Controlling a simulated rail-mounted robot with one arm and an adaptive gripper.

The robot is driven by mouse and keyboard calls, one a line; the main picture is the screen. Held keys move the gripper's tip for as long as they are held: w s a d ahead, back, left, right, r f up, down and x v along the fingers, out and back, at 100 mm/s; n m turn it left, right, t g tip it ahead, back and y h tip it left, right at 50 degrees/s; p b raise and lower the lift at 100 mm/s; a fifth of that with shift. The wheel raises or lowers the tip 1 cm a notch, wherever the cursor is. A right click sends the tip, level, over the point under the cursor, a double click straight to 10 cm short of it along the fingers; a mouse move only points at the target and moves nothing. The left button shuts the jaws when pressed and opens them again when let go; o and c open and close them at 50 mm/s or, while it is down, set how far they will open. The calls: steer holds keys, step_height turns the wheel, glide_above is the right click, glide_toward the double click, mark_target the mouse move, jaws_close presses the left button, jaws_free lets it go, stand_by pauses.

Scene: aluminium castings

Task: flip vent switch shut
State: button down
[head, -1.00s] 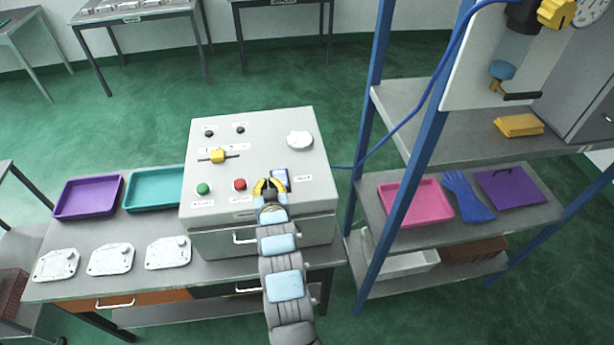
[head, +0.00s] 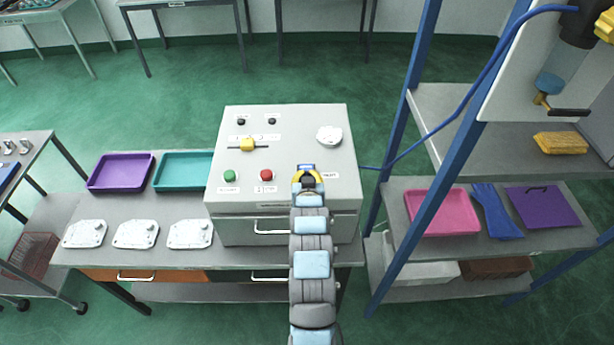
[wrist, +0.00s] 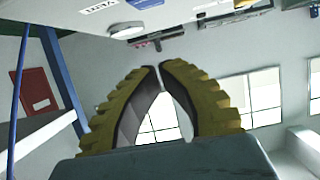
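The vent switch (head: 306,167) is a small blue-framed switch on the sloped top of the light grey control box, left of a small label (head: 330,176). My gripper (head: 308,174), with yellow padded fingers, is right at the near side of the switch and partly covers it. I cannot tell whether they touch, or which way the switch is tipped. In the wrist view my gripper's fingertips (wrist: 157,68) meet or nearly meet, with nothing visible between them. A label reading VENT (wrist: 102,6) shows at the top of that view; the switch is not clear there.
The control box (head: 290,115) also carries a green button (head: 230,175), a red button (head: 266,174), a yellow slider (head: 248,144) and a white round part (head: 329,135). Blue rack posts (head: 425,205) stand to the right. White castings (head: 136,234) lie left.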

steer(key=shift+p+x, duration=1.05)
steer(key=shift+x, duration=2.95)
steer(key=shift+w+f, duration=0.15)
steer(key=shift+f, duration=0.05)
steer(key=shift+s+f+p, duration=0.15)
steer(key=shift+f+p, duration=0.25)
steer(key=shift+f, duration=0.55)
steer(key=shift+s+f+p, duration=0.15)
steer(key=shift+f+p, duration=0.2)
steer(key=shift+f, duration=0.55)
